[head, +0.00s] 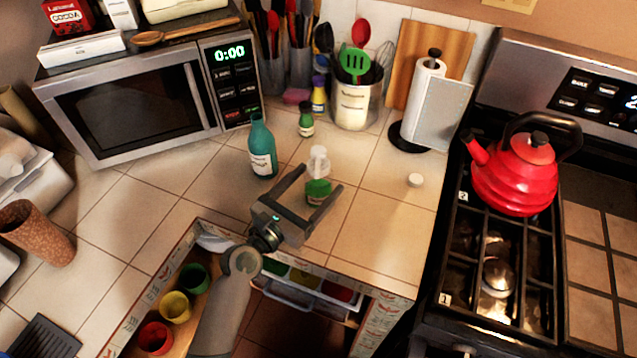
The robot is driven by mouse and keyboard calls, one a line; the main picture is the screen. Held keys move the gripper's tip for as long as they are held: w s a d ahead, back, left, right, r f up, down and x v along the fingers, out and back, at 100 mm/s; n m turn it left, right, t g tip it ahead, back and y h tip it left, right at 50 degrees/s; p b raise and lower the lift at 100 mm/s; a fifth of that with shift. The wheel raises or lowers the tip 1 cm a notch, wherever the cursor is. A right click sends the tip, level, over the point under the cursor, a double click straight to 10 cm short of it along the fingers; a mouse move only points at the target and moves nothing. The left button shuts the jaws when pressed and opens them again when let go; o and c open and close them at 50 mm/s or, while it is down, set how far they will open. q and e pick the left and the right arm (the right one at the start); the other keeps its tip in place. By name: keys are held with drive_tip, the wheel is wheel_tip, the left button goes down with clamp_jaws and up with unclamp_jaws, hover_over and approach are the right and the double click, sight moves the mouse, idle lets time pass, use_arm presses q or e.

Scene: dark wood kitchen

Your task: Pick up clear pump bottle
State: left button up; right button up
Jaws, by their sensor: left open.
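The clear pump bottle (318,187) stands upright on the tiled counter, with a whitish top and green lower part. My left gripper (316,178) is open above the counter's front edge, its two fingers pointing away from me toward the bottle. In the picture the bottle shows between the fingertips; I cannot tell whether either finger touches it. Part of the bottle's base is close to the gripper body. My right gripper is not in view.
A teal bottle (262,148) stands just left of the gripper, and a small green bottle (306,122) behind. A utensil crock (355,104), paper towel holder (428,103) and microwave (137,95) line the back. A red kettle (515,172) sits on the stove at right.

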sight(323, 147)
use_arm(q)
drive_tip(key=shift+w+d+r, duration=0.1)
drive_tip(key=shift+w+d, duration=0.1)
drive_tip(key=shift+w, duration=0.05)
drive_tip(key=shift+p+x, duration=0.7)
drive_tip(key=shift+x, duration=1.6)
drive_tip(key=shift+c, duration=0.3)
drive_tip(key=c, duration=1.2)
wheel_tip(323, 147, up, 10)
drive_tip(key=p, duration=1)
drive_tip(key=shift+p, duration=0.3)
drive_tip(key=shift+f, duration=0.25)
